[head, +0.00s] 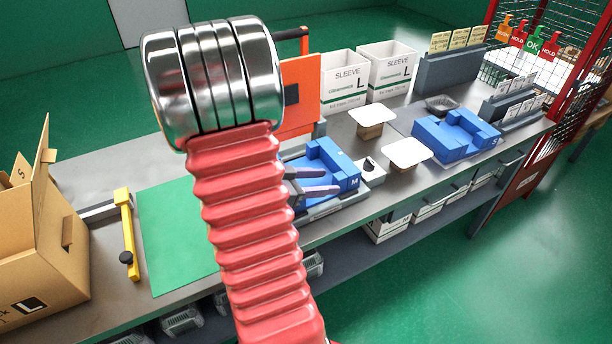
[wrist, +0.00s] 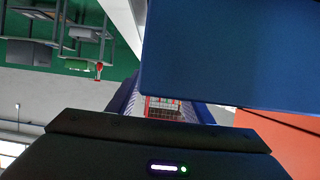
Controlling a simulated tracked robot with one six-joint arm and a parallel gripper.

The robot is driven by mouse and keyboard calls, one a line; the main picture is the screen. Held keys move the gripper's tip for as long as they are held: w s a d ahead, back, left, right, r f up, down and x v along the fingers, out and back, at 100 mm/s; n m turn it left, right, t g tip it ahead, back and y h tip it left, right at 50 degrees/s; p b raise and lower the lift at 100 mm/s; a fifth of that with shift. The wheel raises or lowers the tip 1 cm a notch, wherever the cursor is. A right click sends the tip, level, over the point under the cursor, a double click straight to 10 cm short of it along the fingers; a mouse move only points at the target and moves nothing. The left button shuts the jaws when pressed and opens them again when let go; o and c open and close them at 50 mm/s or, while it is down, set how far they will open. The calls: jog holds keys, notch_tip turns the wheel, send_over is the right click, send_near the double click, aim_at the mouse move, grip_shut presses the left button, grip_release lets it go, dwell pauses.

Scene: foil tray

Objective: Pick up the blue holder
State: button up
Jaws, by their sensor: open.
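Two blue holders stand on the bench in the head view. The nearer one (head: 340,156), marked M, is in the middle, and the other (head: 462,128), marked S, is farther right. My gripper (head: 334,181) is open, its two grey-purple fingers pointing right across the near side of the M holder. I cannot tell if they touch it. My red ribbed arm hides what lies left of that holder. In the wrist view a large plain blue surface (wrist: 235,50), likely that holder, fills the upper right, close to the fingers. Nothing visible is gripped.
White-topped blocks (head: 372,117) (head: 407,153) stand between the holders. White sleeve boxes (head: 345,78) and an orange panel (head: 300,95) are behind. A green mat (head: 175,230), yellow bar (head: 127,230) and cardboard box (head: 40,250) are left. The mat is clear where visible.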

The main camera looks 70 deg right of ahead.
aim_at(335, 181)
jog(key=shift+x, duration=1.85)
jog(key=shift+a, duration=0.1)
grip_shut()
